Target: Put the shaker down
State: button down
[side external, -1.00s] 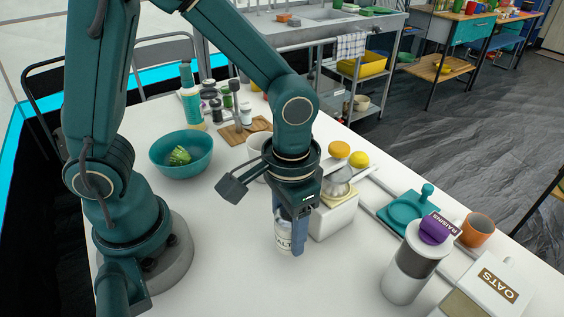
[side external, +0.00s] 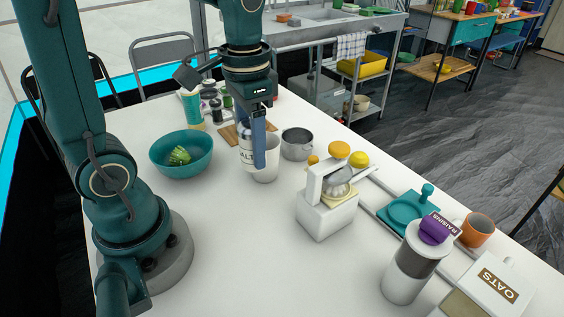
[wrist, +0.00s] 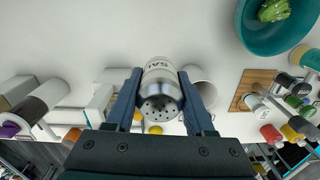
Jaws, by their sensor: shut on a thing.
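The shaker (side external: 246,149) is a pale cylinder with dark lettering that reads "SAL" in the wrist view. Its perforated metal top (wrist: 159,103) faces the wrist camera. My gripper (side external: 258,150) is shut on it, with one blue finger on each side. In the side view the near finger hides part of the shaker. It is held upright in front of a white cup (side external: 268,171). The cup also shows just right of the shaker in the wrist view (wrist: 206,91). I cannot tell exactly how high the shaker's base is above the table.
A teal bowl (side external: 166,164) with a green vegetable stands to the left. A grey pot (side external: 297,150) and a white juicer (side external: 322,217) stand to the right. Bottles and jars (side external: 213,105) crowd the back around a wooden board (side external: 229,133). The white table's front middle (side external: 245,250) is clear.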

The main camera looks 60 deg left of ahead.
jog(key=w+r+n, duration=0.1)
jog(key=w+r, duration=0.3)
jog(key=r, duration=0.1)
jog(key=w+d+r+m, duration=0.15)
jog(key=d+m, duration=0.45)
jog(key=d, duration=0.9)
jog(key=shift+n, duration=0.3)
jog(key=w+d+f, duration=0.1)
jog(key=f, duration=0.3)
jog(key=w+d+f, duration=0.1)
jog(key=w+f, duration=0.1)
jog(key=f, duration=0.2)
jog(key=w+d+f, duration=0.1)
jog(key=f, duration=0.4)
jog(key=shift+w+f, duration=0.1)
jog(key=shift+w, duration=0.2)
jog(key=shift+f, duration=2.1)
jog(key=shift+f, duration=0.1)
jog(key=shift+c, duration=1.3)
grip_release()
